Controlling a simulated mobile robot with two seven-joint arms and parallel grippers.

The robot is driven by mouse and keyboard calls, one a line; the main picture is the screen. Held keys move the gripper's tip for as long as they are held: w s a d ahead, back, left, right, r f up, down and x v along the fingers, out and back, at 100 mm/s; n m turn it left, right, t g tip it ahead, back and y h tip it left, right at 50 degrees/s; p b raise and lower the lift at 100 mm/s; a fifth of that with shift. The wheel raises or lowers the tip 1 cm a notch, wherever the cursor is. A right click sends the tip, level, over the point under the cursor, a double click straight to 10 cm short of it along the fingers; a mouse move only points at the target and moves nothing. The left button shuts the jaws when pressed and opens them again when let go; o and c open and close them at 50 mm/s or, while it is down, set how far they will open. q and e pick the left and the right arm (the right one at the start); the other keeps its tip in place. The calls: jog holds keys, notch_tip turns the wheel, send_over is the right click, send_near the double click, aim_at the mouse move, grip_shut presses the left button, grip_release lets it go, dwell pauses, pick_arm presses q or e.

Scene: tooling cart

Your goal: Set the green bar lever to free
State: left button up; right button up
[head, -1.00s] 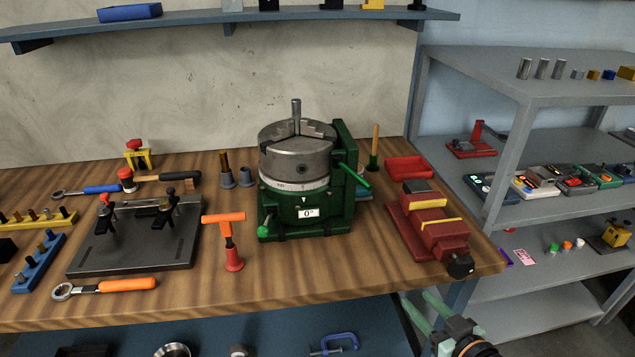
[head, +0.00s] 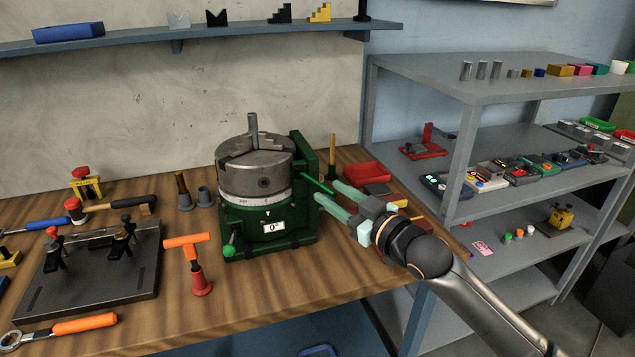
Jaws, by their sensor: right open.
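The green rotary table (head: 268,226) stands on the wooden bench, with a grey three-jaw chuck (head: 254,172) on top and a plate reading 0°. A green bar lever (head: 317,184) sticks out from its right side, sloping down to the right. A second, shorter green handle (head: 231,246) with a ball end is at its front left. My right gripper (head: 325,192) is open at the right of the rotary table, its pale green fingers pointing left near the bar lever's end. I cannot tell whether they touch it. My left gripper is not in view.
A red vise (head: 416,218), partly hidden by my right arm, and a red tray (head: 367,173) are at the bench's right end. An orange T-handle tool (head: 188,241) stands left of the rotary table. A grey shelf rack (head: 455,155) stands at the right.

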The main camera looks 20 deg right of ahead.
aim_at(318, 182)
jog(key=shift+x, duration=2.6)
grip_shut()
